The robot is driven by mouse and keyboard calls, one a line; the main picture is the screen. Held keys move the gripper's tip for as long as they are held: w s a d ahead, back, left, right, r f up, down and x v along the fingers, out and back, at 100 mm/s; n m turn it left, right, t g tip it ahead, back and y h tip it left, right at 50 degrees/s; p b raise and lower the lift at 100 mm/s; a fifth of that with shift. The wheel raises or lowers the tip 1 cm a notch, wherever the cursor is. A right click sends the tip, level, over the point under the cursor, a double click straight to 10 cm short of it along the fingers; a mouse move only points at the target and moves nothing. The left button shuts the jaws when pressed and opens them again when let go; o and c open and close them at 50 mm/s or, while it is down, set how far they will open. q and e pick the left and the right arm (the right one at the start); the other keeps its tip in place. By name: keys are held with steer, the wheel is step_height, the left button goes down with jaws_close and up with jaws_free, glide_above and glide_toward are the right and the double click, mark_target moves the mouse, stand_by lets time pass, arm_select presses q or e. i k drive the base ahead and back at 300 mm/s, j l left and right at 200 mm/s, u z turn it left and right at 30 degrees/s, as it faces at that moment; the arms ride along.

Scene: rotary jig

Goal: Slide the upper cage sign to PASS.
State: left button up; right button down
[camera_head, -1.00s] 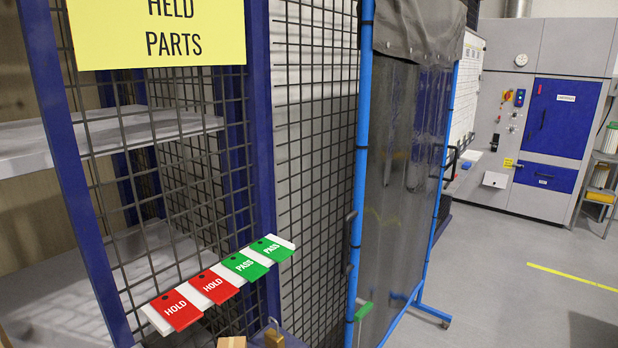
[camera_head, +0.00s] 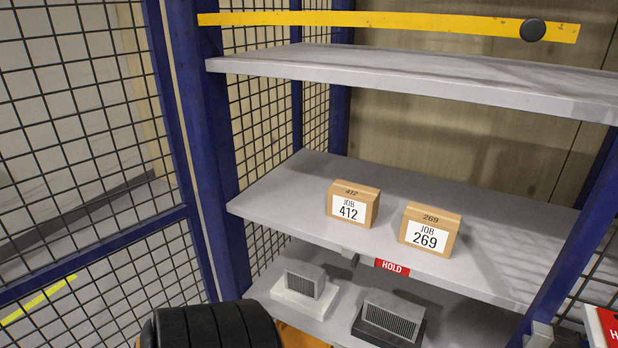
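A small red sign reading HOLD (camera_head: 392,266) sits on the front edge of the middle cage shelf (camera_head: 285,205). A small grey block (camera_head: 349,256) is on the same edge, to the left of the sign. No PASS lettering shows now. A red tag (camera_head: 608,326) on a white strip is cut off at the lower right edge; only an H of its lettering is visible. Neither gripper can be made out in the view.
Boxes JOB 412 (camera_head: 353,206) and JOB 269 (camera_head: 429,231) stand on the middle shelf. Two finned parts (camera_head: 304,285) (camera_head: 390,318) sit on the lower shelf. A yellow bar (camera_head: 400,20) with a black knob crosses above. A black ribbed object (camera_head: 213,326) shows at bottom; I cannot tell what it is.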

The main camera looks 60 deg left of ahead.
mark_target(357, 257)
steer(key=u, duration=1.7)
